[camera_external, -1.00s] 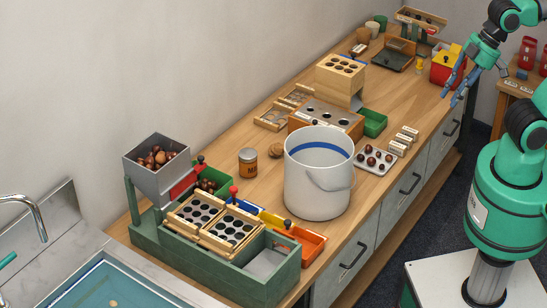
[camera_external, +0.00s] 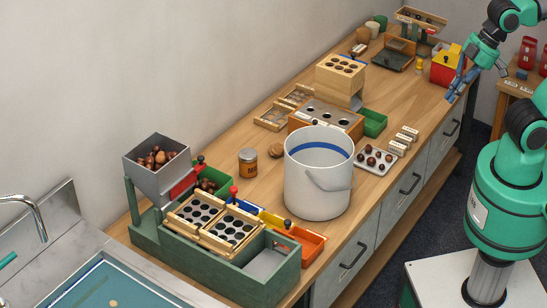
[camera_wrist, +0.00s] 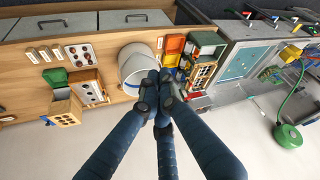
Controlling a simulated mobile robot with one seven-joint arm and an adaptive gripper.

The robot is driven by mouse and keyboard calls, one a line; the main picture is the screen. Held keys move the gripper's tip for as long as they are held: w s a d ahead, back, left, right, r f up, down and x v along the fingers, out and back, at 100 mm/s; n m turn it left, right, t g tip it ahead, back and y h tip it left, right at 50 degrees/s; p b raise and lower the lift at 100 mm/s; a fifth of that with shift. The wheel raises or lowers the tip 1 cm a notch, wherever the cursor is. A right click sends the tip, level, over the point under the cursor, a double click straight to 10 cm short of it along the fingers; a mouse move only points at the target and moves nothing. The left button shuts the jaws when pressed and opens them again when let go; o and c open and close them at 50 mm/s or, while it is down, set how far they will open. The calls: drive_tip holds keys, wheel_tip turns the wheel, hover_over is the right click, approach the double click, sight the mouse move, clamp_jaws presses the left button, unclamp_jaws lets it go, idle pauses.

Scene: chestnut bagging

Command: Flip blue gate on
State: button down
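A blue gate piece (camera_external: 247,203) shows on the right side of the green chestnut station (camera_external: 225,270), between a red knob (camera_external: 234,190) and a yellow part (camera_external: 273,218). Most of it is hidden by the station, so I cannot tell its position. My gripper (camera_external: 459,84) hangs over the far right edge of the bench, well away from the gate, with nothing visible in it. In the wrist view, its dark blue fingers (camera_wrist: 157,88) converge near the picture centre, in line with the bucket's edge; I cannot tell whether they touch.
A white bucket (camera_external: 318,190) stands right of the station. A grey hopper (camera_external: 157,175) holds chestnuts. An orange bin (camera_external: 308,243) sits at the front. A jar (camera_external: 248,162) and a tray of chestnuts (camera_external: 361,166) lie nearby. A sink (camera_external: 110,285) is at the lower left.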

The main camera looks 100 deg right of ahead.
drive_tip(key=w+d+f+n+g+h, duration=0.35)
drive_tip(key=w+d+n+h, duration=0.45)
drive_tip(key=w+d, duration=0.75)
drive_tip(key=w+d+f+n+t+h+p, duration=0.1)
drive_tip(key=w+d+f+n+h, duration=0.15)
drive_tip(key=w+n, duration=0.4)
drive_tip(key=w+d+f+n+t+h+p, duration=0.15)
drive_tip(key=w+d+f+n, duration=0.25)
drive_tip(key=w, duration=0.6)
drive_tip(key=w+a+f+n+t, duration=0.2)
drive_tip(key=w+f+n+t, duration=0.2)
drive_tip(key=w+f+n, duration=0.75)
drive_tip(key=w+a+f+n+t+y, duration=0.2)
drive_tip(key=w+a+f+n, duration=0.2)
drive_tip(key=f, duration=0.5)
drive_tip(key=w+a+f+n+t+y, duration=0.1)
drive_tip(key=w+a+f+n, duration=0.3)
drive_tip(key=f, duration=0.5)
drive_tip(key=shift+a+f+n+t+y, duration=0.3)
drive_tip(key=shift+n+t+y, duration=0.1)
drive_tip(key=shift+n+t, duration=0.25)
drive_tip(key=shift+w, duration=0.1)
